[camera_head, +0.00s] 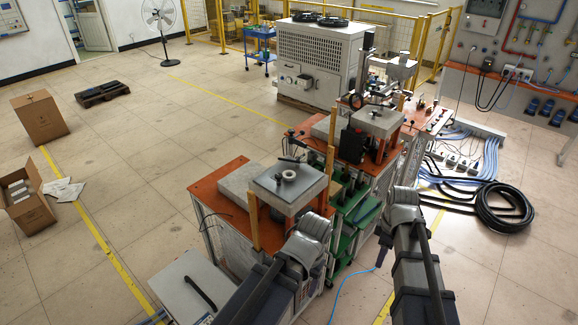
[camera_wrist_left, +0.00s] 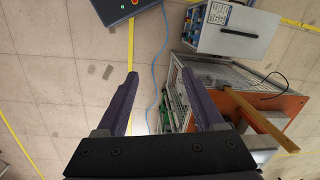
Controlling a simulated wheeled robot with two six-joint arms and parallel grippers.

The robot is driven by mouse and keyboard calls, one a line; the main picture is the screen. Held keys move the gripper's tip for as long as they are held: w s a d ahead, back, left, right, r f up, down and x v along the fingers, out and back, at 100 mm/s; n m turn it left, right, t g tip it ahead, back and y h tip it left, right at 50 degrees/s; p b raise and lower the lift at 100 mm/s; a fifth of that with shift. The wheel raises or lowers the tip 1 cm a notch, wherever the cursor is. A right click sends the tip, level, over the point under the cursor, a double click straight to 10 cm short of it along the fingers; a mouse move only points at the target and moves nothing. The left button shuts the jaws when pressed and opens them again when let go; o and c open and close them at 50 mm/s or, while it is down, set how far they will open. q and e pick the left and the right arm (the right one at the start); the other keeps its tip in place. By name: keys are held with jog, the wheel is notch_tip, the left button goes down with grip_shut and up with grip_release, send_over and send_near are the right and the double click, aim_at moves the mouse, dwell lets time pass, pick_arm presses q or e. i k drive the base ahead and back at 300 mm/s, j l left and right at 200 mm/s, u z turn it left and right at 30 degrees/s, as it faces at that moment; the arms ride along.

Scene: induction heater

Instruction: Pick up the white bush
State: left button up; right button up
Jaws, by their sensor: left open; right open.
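The white bush (camera_head: 289,174) is a small pale ring lying on a grey plate (camera_head: 305,190) on top of the nearer orange-topped bench. It is small in the head view, and I cannot make it out in the left wrist view. My left gripper (camera_wrist_left: 165,95) is open and empty, its two dark fingers spread above the floor beside the bench. In the head view my left arm is in front of the bench, nearer than the bush. My right gripper (camera_head: 384,240) is open, to the right of the bench and apart from the bush; its fingers are small and dark there.
A dark-handled tool (camera_head: 291,158) lies just behind the bush. Wooden posts (camera_head: 253,222) rise beside the plate. A second bench (camera_head: 376,122) with equipment stands behind. A coiled black hose (camera_head: 503,207) lies at right. The floor at left is mostly open, with cardboard boxes (camera_head: 40,115).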

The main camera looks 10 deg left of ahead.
aim_at(288, 175)
jog(key=i+l+u, duration=0.45)
jog(key=u, duration=0.2)
jog(key=i+l+u, duration=0.5)
jog(key=l+u, duration=0.15)
jog(key=i+l+u, duration=0.1)
jog(key=l+u, duration=0.2)
jog(key=l, duration=0.15)
jog(key=i+l+u, duration=0.1)
jog(key=l+u, duration=0.25)
jog(key=l, duration=0.1)
